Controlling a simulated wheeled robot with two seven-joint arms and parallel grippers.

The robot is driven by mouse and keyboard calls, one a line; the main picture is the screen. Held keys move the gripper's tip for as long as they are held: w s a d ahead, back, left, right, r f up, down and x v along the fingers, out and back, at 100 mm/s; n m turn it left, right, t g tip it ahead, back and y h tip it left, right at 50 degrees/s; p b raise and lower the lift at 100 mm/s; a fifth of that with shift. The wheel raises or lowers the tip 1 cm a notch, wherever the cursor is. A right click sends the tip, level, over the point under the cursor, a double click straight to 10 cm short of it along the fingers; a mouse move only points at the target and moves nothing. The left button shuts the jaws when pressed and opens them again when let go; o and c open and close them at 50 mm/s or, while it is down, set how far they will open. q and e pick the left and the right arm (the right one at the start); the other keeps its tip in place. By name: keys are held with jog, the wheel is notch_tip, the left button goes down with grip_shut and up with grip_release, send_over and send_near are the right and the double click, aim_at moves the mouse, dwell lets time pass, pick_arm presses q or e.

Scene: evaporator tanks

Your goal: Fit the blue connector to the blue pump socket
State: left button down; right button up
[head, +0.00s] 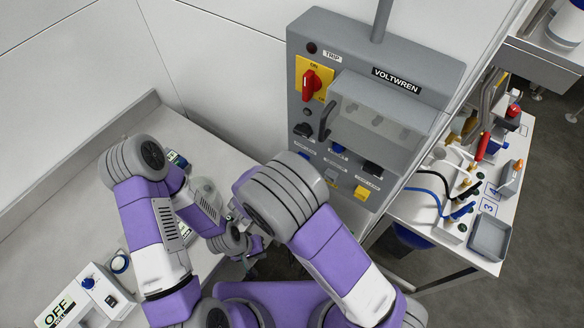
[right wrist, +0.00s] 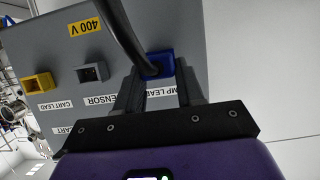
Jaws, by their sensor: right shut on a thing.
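In the right wrist view, the fingertips of my right gripper (right wrist: 161,88) are closed around the blue connector (right wrist: 162,65), which has a thick black cable. It is up against the grey panel face beside the partly covered "PUMP LEAD" label. The blue pump socket cannot be told apart from the connector, and how deep the connector sits is unclear. In the head view my right arm's elbow hides the right gripper and that part of the panel. My left gripper (head: 258,249) is low in front of the panel, small and partly covered; its jaws cannot be made out.
The grey VOLTWREN panel (head: 445,78) carries a red switch (head: 312,85) and a handled cover. A yellow socket (right wrist: 40,86) and a grey socket (right wrist: 92,72) sit beside the blue one. A cart (head: 487,258) with hoses and a grey tray stands right; a bench stands left.

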jog(key=shift+w+d, duration=0.1)
jog(key=o, duration=1.1)
jog(key=shift+w, duration=0.1)
